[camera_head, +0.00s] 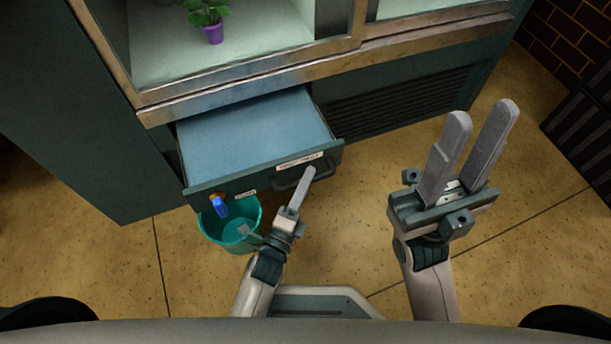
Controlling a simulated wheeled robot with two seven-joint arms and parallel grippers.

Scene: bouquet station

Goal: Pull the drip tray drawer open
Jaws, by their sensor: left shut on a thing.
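The drip tray drawer (255,135) stands pulled out from the front of the dark green cabinet, and its blue inside shows empty. Its front panel (235,185) carries white labels and a dark handle (325,172) towards the right end. My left gripper (307,177) is at the handle and shut on it; its fingers are seen edge-on and cover part of the handle. My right gripper (483,120) is open and empty, raised over the floor to the right of the drawer.
A teal bucket (232,228) stands on the floor below the drawer's left front corner, near a blue-handled valve (220,207). A potted plant in a purple pot (213,33) stands inside the cabinet above. The tiled floor (540,240) at the right is clear.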

